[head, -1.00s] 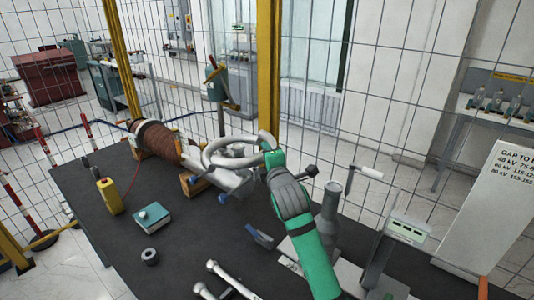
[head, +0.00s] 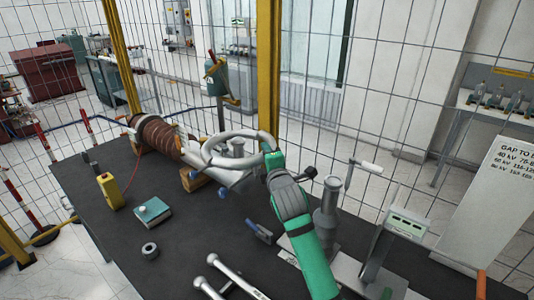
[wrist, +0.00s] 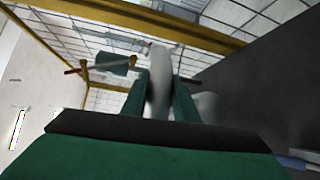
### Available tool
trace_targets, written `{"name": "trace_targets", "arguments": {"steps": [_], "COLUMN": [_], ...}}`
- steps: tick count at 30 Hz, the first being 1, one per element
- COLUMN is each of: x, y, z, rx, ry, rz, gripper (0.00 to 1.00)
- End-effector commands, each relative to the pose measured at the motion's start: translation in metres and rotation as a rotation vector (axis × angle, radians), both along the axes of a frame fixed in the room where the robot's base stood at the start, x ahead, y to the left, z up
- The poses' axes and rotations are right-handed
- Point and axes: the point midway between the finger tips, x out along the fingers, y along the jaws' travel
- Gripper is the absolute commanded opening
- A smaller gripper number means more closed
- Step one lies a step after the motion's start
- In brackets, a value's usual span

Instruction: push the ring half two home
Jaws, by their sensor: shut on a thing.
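A grey metal ring (head: 211,139) stands around the grey end fitting of the brown ribbed bushing (head: 156,138), which lies on wooden blocks on the dark table. I cannot tell from here which part of the ring is half two, or whether a gap is left. My gripper (head: 272,150) is at the ring's right side, shut on the grey tube. In the wrist view my gripper's green fingers (wrist: 160,92) stand either side of the pale ring tube (wrist: 159,70). The gripper hides part of the ring's right side.
A yellow box (head: 109,191), a teal box (head: 152,213) and a dark small ring (head: 150,251) lie on the left of the table. Metal bars (head: 236,276) lie in front. A grey post (head: 327,207) and a meter (head: 407,225) stand right of my arm.

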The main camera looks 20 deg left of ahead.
Motion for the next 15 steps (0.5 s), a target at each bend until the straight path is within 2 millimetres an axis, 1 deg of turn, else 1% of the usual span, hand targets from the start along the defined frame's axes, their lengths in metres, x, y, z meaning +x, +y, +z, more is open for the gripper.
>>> {"name": "trace_targets", "arguments": {"steps": [15], "x": [0.000], "y": [0.000], "z": [-0.011], "rx": [0.001], "ry": [-0.001], "rz": [0.000], "gripper": [0.00]}}
